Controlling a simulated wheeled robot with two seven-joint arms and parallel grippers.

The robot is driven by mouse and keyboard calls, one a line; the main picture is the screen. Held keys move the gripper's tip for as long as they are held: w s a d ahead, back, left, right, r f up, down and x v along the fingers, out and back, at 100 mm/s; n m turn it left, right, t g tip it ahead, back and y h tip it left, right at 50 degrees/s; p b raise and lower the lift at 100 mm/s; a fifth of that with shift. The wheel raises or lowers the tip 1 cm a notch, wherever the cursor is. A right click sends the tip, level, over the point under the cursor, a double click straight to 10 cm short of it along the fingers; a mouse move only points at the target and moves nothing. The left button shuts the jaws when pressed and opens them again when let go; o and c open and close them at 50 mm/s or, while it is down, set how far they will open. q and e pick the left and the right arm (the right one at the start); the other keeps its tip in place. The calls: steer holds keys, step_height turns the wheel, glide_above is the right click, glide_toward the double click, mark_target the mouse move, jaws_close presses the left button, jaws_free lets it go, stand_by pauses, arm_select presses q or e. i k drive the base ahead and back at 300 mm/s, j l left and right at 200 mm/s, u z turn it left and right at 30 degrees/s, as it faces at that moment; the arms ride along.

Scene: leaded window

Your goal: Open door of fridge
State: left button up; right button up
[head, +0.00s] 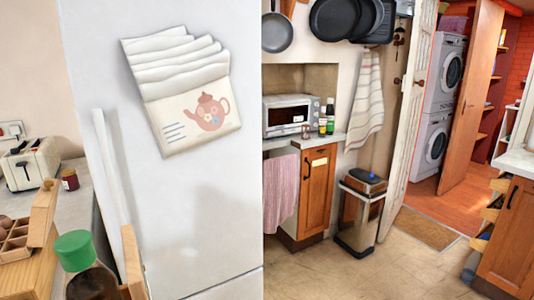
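The fridge (195,225) stands close in front, tall and white. Its upper door looks shut, with a seam near the bottom of the picture above a lower part. A long white vertical handle (112,178) runs down the door's left side. Its lower end is hidden behind wooden pieces. A holder or print with white folds and a teapot picture (200,118) is on the door front. Neither of my grippers is in the head view, so nothing is seen touching the handle.
At the left, a counter holds a toaster (30,163), a jar (70,180), a wooden box (28,255) and a green-capped bottle (90,270), close to the handle. At the right, a bin (358,222) stands on open tiled floor (330,270).

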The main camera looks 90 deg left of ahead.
mark_target(195, 216)
steer(key=u, duration=3.3)
